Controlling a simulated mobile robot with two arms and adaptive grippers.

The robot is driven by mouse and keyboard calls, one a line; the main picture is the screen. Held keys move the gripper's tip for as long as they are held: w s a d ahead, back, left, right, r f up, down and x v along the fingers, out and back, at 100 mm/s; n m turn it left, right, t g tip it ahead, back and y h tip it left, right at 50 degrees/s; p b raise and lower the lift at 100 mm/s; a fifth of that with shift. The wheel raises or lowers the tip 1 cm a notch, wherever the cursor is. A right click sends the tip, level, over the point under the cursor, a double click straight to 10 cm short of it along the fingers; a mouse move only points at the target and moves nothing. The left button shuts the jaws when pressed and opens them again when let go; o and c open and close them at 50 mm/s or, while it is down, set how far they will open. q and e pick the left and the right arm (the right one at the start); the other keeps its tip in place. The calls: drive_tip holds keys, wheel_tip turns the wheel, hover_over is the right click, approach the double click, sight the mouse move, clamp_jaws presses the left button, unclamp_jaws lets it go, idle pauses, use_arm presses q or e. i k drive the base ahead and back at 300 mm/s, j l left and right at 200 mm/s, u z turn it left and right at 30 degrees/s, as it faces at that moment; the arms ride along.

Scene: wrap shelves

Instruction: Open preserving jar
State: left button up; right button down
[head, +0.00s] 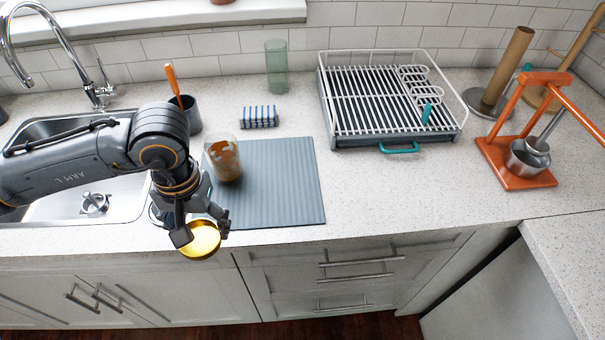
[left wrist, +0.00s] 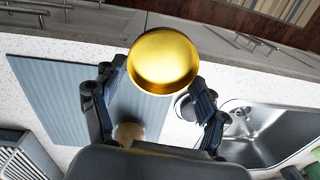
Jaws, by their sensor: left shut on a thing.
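My left gripper (head: 203,234) is shut on a round gold lid (head: 202,243), held out over the counter's front edge. In the left wrist view the lid (left wrist: 163,60) sits between the two fingers with its shiny, dished side showing. The glass preserving jar (head: 224,160) stands upright on the blue-grey mat, behind and apart from the lid. Its top has no lid on it, and brown-orange contents show inside. Part of the jar (left wrist: 130,132) shows low in the left wrist view, mostly hidden by the gripper body. My right gripper is not in view.
The ribbed mat (head: 285,190) lies right of the sink (head: 125,205). A dark cup (head: 191,117) with an orange-handled tool, a striped sponge (head: 259,117) and a green glass (head: 276,68) stand behind. A dish rack (head: 385,140) and an orange press (head: 515,180) stand right. Counter between them is clear.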

sight(221, 149)
drive_tip(key=j+z, duration=0.3)
drive_tip(key=k+j+z, duration=0.15)
drive_tip(key=j+z, duration=0.15)
drive_tip(key=k+j+z, duration=0.15)
drive_tip(key=j+z, duration=0.2)
drive_tip(key=i+j, duration=0.15)
drive_tip(key=i, duration=0.25)
